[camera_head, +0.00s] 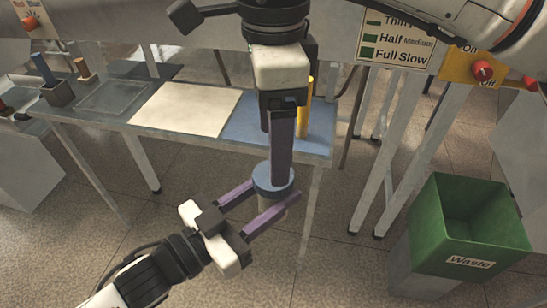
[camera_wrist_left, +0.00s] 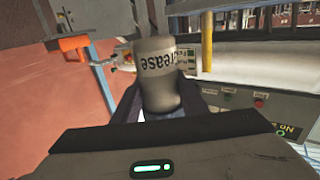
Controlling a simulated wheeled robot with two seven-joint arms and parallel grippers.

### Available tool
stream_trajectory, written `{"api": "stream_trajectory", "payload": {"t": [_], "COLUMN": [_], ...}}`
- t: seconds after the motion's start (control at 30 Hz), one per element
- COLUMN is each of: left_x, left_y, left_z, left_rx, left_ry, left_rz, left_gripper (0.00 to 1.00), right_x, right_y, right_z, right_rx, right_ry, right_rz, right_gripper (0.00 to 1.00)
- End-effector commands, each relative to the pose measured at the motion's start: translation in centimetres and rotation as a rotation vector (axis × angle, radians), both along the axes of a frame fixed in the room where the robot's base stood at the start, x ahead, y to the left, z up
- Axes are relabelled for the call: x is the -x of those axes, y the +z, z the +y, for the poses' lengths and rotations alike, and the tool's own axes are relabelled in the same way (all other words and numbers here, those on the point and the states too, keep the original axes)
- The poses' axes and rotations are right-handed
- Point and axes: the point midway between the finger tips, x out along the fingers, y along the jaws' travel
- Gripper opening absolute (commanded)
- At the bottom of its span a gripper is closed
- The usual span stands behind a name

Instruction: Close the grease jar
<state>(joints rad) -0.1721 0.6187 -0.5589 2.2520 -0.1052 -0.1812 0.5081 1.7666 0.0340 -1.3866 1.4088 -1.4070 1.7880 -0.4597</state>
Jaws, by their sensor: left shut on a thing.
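The grease jar (camera_wrist_left: 160,75) is a grey-beige cylinder with a dark "Grease" label, partly cut off, in the left wrist view. In the head view my left gripper (camera_head: 272,192) comes from the lower left, its purple fingers shut on the jar, which is held in the air in front of the table. A blue round lid (camera_head: 272,178) sits at the top of the jar in the head view. My right gripper (camera_head: 279,178) points down from above, its fingertips at the lid. Its near finger hides the other, so its opening is unclear. I cannot tell whether the lid is seated.
A grey table (camera_head: 305,148) behind carries a white mat (camera_head: 187,108), a blue mat (camera_head: 240,125), a tray (camera_head: 113,95) and a yellow cylinder (camera_head: 304,105). A green waste bin (camera_head: 470,220) stands at the right. A panel with a red knob (camera_head: 483,70) is at upper right.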

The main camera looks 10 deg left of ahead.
Motion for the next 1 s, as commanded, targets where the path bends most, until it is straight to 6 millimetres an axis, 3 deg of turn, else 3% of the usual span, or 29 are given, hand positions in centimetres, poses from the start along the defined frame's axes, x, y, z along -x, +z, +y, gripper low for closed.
{"api": "stream_trajectory", "payload": {"t": [0.1,0.33,1.0], "left_x": [0.0,0.0,0.0], "left_y": [0.1,0.1,0.1], "left_z": [0.0,0.0,0.0], "left_rx": [0.001,0.001,0.002], "left_ry": [-0.001,-0.001,-0.001], "left_rz": [-0.003,-0.003,-0.002], "left_gripper": [0.00,0.00,0.00], "right_x": [0.0,0.0,0.1], "right_y": [2.5,5.2,5.6], "right_z": [0.1,0.0,0.0], "right_rx": [-0.001,0.001,-0.001], "right_ry": [-0.001,0.000,0.001], "right_rz": [-0.003,0.000,0.003], "right_gripper": [0.75,0.75,0.75]}}
